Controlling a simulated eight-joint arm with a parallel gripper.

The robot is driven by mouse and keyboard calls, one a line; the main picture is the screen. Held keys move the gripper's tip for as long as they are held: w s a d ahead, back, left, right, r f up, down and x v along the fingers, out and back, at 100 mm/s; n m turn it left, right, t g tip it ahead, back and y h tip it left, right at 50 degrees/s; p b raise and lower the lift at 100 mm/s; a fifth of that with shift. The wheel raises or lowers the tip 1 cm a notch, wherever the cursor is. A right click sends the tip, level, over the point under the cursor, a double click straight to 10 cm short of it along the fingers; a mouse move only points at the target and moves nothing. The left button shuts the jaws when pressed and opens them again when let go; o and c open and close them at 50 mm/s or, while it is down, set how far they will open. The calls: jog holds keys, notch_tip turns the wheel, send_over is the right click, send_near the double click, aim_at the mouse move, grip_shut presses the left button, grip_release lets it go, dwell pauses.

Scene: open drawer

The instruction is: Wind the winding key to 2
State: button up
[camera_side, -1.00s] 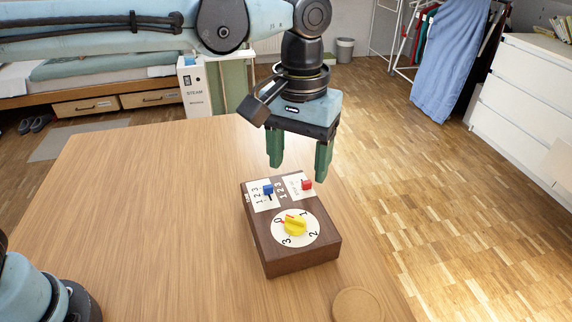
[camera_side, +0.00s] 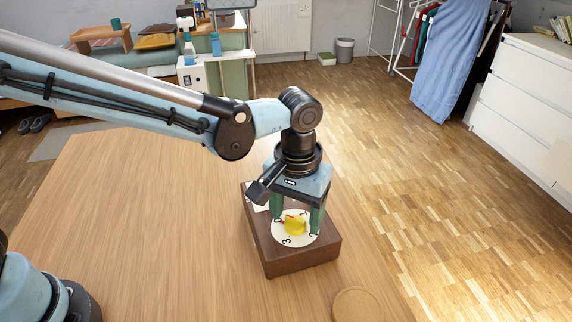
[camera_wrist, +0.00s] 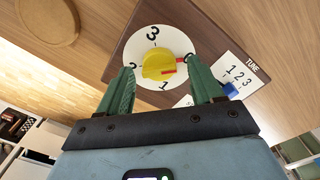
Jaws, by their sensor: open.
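The yellow winding key (camera_side: 295,225) sits on a white round dial (camera_side: 284,239) marked 0, 1, 2 and 3, on top of a dark brown wooden box (camera_side: 300,258). In the wrist view the key (camera_wrist: 157,64) has a red pointer mark (camera_wrist: 168,72) that points toward the dial's right edge, where a finger hides the figure, on the side away from 2. My gripper (camera_side: 297,222) is low over the box, with its green fingers open on either side of the key. In the wrist view the fingers (camera_wrist: 160,86) are apart and do not appear to touch the key.
A blue slider (camera_wrist: 231,89) on a 1-2-3 scale labelled TUNE shows beside a finger. My gripper hides the red slider. A round cork coaster (camera_side: 357,305) lies near the table's front edge. The wooden table (camera_side: 150,220) is clear left of the box.

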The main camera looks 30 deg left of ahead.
jog(key=c, duration=1.1)
jog(key=shift+o, duration=0.2)
jog(key=shift+m, duration=0.3)
